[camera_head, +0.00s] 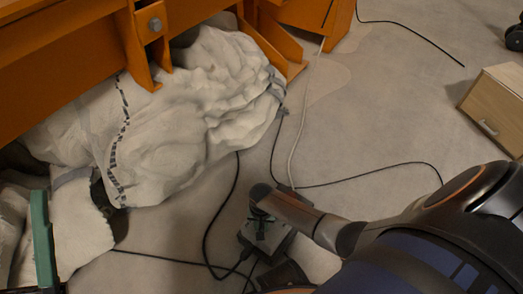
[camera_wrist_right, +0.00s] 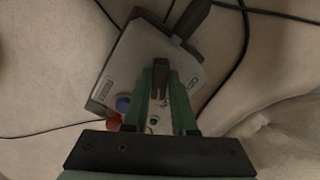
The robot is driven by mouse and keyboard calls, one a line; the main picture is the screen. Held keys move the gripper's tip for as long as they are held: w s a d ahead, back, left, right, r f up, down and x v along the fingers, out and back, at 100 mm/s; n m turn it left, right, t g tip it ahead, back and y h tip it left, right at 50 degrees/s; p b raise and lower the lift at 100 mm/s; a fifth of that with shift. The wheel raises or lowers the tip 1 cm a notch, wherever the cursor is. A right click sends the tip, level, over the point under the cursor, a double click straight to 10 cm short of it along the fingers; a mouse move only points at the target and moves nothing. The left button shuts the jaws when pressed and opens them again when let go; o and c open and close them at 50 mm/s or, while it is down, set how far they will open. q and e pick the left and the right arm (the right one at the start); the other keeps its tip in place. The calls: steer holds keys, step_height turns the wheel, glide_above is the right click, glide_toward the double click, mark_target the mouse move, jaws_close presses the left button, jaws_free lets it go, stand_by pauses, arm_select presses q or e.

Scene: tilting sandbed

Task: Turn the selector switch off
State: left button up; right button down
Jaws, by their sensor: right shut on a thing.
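A small grey control box (camera_wrist_right: 120,62) lies on the floor under my right gripper; it also shows in the head view (camera_head: 279,240), partly covered by my right arm. In the right wrist view the box has a blue button (camera_wrist_right: 123,103), a red button (camera_wrist_right: 114,122) and a green button (camera_wrist_right: 154,121). The black selector switch (camera_wrist_right: 160,88) stands between the green fingers of my right gripper (camera_wrist_right: 161,70), which are shut on it. The switch's setting cannot be read. At the lower left of the head view, one green finger of my left gripper (camera_head: 42,238) shows.
Black cables (camera_head: 232,200) run across the floor around the box. A large white bag (camera_head: 190,110) lies under the orange frame (camera_head: 60,60) on the left. A wooden drawer box (camera_head: 495,105) stands on the right. The floor between them is mostly clear.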

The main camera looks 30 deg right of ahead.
stand_by(0.3)
steer(key=shift+r+n+p, duration=0.1)
steer(key=shift+n+p, duration=0.6)
steer(key=shift+n, duration=0.3)
steer(key=shift+s+n+p, duration=0.1)
steer(key=shift+n+p, duration=0.5)
steer(key=shift+n, duration=0.6)
steer(key=n+p, duration=0.1)
steer(key=n, duration=0.2)
steer(key=shift+d+n, duration=0.15)
steer(key=shift+n, duration=0.15)
steer(key=shift+d+n, duration=0.1)
steer(key=shift+n, duration=1.9)
steer(key=c, duration=0.7)
jaws_free()
